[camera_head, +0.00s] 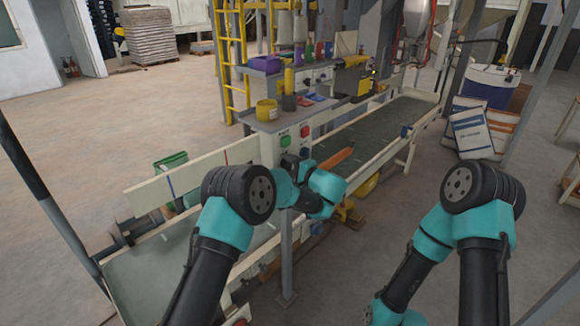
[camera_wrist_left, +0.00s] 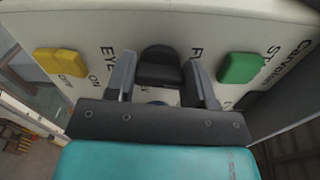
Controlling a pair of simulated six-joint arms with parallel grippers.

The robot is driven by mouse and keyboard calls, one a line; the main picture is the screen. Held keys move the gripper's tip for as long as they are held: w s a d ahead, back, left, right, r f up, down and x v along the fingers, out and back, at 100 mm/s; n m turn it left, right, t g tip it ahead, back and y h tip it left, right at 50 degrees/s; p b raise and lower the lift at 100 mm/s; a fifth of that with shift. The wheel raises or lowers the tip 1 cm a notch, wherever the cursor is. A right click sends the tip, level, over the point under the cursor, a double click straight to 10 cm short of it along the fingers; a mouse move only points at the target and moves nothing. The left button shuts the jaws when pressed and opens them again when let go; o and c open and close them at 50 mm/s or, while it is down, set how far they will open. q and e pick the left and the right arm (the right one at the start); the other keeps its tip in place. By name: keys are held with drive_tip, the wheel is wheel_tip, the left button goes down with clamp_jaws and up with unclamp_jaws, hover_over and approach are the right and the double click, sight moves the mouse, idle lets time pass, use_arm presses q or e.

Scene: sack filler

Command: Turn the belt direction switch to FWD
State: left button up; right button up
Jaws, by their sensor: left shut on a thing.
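The belt direction switch is a black knob (camera_wrist_left: 160,64) on a pale panel, between the two fingers of my left gripper (camera_wrist_left: 160,85) in the left wrist view. The gripper is shut on it. Part of an F label shows beside the knob; the rest is cut off by a finger, so I cannot read the switch's setting. In the head view my left gripper (camera_head: 291,163) is at the front of the control box (camera_head: 268,150), below its green and red buttons. The fingers hide the switch there. My right gripper is outside the view.
A yellow switch (camera_wrist_left: 61,62) labelled ON and OFF and a green button (camera_wrist_left: 241,67) flank the knob closely. The belt conveyor (camera_head: 385,122) runs behind the control box. A shelf (camera_head: 290,117) above holds a yellow cup (camera_head: 266,110). Open floor (camera_head: 395,205) lies to the right.

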use_arm(q)
drive_tip(key=shift+f+n, duration=0.1)
drive_tip(key=shift+n, duration=0.7)
drive_tip(key=o, duration=0.9)
drive_tip(key=v, duration=1.7)
drive_tip(key=shift+s+d, duration=0.15)
